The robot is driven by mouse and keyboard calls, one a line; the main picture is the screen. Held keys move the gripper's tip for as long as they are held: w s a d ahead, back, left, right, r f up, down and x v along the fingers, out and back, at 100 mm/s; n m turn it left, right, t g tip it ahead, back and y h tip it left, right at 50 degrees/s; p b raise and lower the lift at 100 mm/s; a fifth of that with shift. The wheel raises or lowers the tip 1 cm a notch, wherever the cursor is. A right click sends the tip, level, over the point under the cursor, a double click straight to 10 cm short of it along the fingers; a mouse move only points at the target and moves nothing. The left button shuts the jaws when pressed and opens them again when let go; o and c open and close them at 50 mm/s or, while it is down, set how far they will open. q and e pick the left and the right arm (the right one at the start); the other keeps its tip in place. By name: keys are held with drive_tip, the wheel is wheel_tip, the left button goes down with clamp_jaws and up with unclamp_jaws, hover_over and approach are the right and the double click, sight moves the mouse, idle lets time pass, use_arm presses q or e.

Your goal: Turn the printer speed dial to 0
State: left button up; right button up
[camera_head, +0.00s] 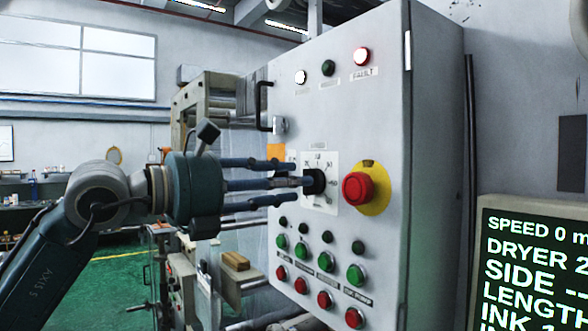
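The speed dial (316,183) is a black round knob on a white scale plate on the front of the grey control cabinet. My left gripper (297,181) comes in from the left with its dark blue fingers pointing at the dial. The fingers are spread apart, and the middle one overlaps the dial's left edge. I cannot tell whether it touches. The dial's pointer and part of its scale are hidden or too small to read. A dark screen (535,255) at the lower right reads "SPEED 0 m", cut off at the edge. My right gripper is not in view.
A red emergency button (358,188) on a yellow disc sits just right of the dial. Several green buttons (325,262) and red buttons (325,299) are below it. A black handle (264,105) projects from the cabinet's left edge.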

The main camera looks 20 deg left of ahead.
use_arm(q)
drive_tip(key=shift+x, duration=0.9)
clamp_jaws()
